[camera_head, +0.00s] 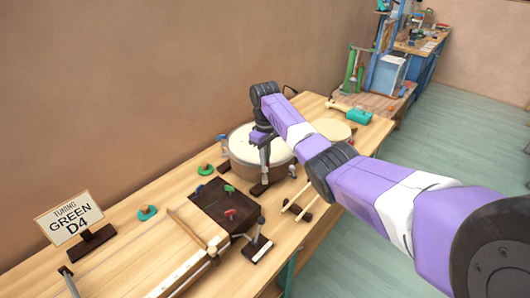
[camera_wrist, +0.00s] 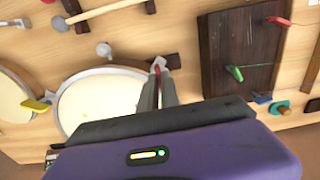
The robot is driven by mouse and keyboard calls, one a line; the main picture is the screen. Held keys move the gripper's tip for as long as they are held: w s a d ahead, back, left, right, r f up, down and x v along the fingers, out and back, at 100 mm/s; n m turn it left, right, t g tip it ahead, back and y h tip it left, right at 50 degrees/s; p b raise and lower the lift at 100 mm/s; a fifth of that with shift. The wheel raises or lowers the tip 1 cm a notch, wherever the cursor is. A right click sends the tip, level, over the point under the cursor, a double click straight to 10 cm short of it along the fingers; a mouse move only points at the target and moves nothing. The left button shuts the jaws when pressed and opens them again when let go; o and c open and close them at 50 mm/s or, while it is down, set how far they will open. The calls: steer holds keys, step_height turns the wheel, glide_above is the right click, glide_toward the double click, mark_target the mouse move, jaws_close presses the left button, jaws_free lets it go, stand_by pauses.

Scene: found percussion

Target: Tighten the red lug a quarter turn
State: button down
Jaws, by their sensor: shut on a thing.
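The fingers hide part of the lug. In the head view my gripper (camera_head: 265,172) points down at the near side of the drum (camera_head: 240,150). The lug itself is hidden or too small to make out there.
A dark wooden block (camera_head: 212,200) with green and red pegs lies to the left of the gripper. A sign (camera_head: 70,220) reads "TUNING GREEN D4". A teal-headed mallet (camera_head: 357,117) lies at the far end. Pale sticks (camera_head: 297,197) lie near the front edge.

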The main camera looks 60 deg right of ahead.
steer(key=m+p, duration=0.2)
steer(key=m, duration=0.2)
steer(key=shift+r+m, duration=0.1)
steer(key=shift+m, duration=0.3)
stand_by(0.4)
steer(key=c, duration=1.6)
jaws_free()
steer(key=shift+r+b, duration=0.5)
steer(key=shift+r, duration=3.35)
